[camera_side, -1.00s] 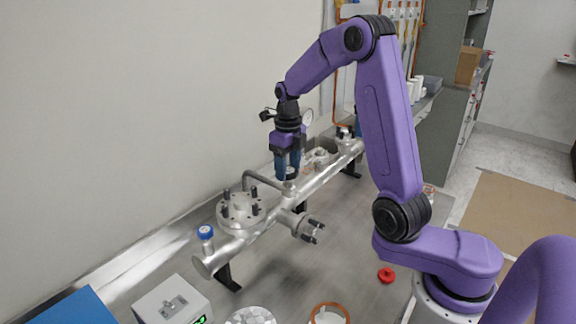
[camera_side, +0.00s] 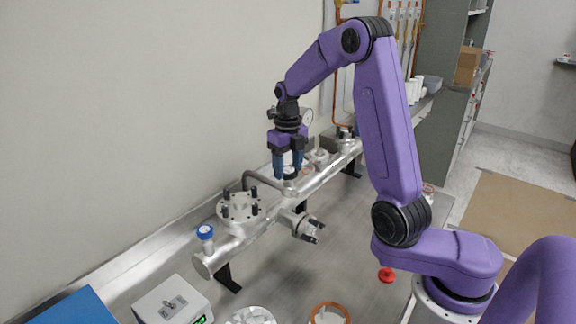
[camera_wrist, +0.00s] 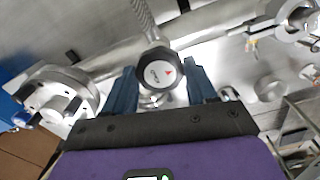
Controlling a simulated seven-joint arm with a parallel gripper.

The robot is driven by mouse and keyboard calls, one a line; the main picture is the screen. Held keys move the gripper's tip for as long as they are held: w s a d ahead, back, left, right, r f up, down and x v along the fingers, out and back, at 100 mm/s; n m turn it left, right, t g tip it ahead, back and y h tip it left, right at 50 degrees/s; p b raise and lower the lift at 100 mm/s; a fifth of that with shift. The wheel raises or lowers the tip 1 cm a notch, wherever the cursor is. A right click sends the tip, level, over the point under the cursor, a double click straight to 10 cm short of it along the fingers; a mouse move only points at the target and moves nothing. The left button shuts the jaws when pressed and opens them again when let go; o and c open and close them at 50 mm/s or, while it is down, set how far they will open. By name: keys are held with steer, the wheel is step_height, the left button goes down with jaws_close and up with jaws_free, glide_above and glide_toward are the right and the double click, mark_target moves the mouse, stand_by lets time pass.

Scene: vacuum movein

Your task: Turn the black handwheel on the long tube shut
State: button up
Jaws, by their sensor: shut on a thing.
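The long silver tube (camera_side: 262,225) runs diagonally across the bench on black feet. My gripper (camera_side: 289,172) points down over the tube and is shut on the handwheel, one blue finger on each side. In the side view the fingers hide most of the handwheel. The wrist view shows my fingers (camera_wrist: 158,82) flanking it.
A bolted flange (camera_side: 240,208) and a blue-capped valve (camera_side: 205,233) stand on the tube's near end. A side port (camera_side: 308,227) sticks out to the right. A grey box (camera_side: 172,300), a red knob (camera_side: 386,275) and a copper-coloured ring (camera_side: 330,312) are on the bench. The wall is close behind.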

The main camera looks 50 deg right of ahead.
mark_target(288, 170)
steer(key=o, duration=1.1)
steer(key=shift+c, duration=0.2)
steer(key=shift+r, duration=0.1)
step_height(288, 170, up, 17)
steer(key=shift+r, duration=0.15)
steer(key=s+a+f+n, duration=0.3)
steer(key=a+n, duration=0.4)
steer(key=n, duration=0.5)
steer(key=s+a+f+n, duration=0.35)
steer(key=a+n, duration=0.35)
steer(key=n, duration=0.5)
steer(key=s+f+n, duration=0.4)
steer(key=s+n, duration=0.7)
steer(key=n, duration=0.2)
steer(key=s+d+f+n, duration=0.1)
steer(key=s+f+n, duration=0.3)
steer(key=s+n, duration=0.8)
steer(key=shift+n, duration=1)
